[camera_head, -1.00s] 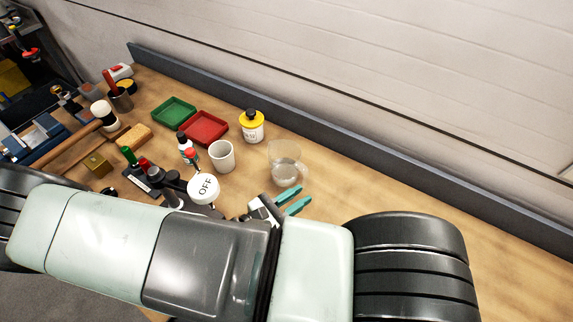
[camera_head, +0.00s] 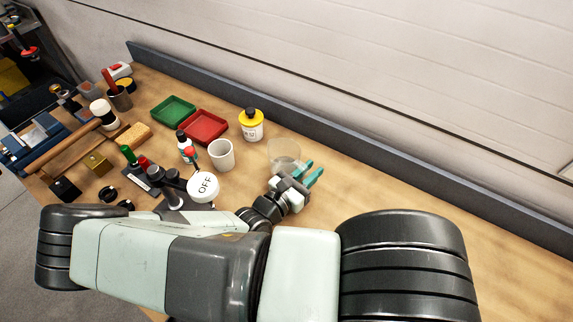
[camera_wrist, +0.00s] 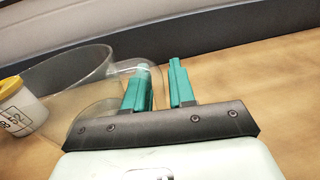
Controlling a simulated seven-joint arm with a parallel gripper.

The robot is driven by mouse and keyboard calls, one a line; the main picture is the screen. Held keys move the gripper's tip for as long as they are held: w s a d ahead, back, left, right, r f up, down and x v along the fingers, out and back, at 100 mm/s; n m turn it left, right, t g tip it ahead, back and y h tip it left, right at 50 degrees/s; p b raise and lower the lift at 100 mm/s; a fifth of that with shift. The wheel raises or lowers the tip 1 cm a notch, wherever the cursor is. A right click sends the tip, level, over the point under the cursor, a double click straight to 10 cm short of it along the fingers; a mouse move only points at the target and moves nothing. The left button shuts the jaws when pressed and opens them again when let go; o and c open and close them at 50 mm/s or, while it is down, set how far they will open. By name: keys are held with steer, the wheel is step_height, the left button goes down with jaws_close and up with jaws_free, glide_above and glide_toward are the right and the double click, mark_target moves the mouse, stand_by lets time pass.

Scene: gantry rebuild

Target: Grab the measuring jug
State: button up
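The measuring jug (camera_head: 283,148) is clear and stands upright on the workbench, right of the white cup. My gripper (camera_head: 312,171), with teal fingers, is at the jug's right side and its dark body hides the jug's lower part. In the wrist view the jug (camera_wrist: 80,82) fills the left, with its clear handle loop on its right side. My gripper (camera_wrist: 160,70) is open there, with a gap between the fingers. The left finger overlaps the handle loop; I cannot tell whether part of the handle lies between the fingers.
A white cup (camera_head: 221,154) and a yellow-lidded tub (camera_head: 251,125) stand left of the jug. A dark rail (camera_head: 400,182) runs along the back. The bench to the right is clear.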

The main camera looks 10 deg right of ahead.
jaws_close()
steer(key=shift+r, duration=0.15)
stand_by(0.4)
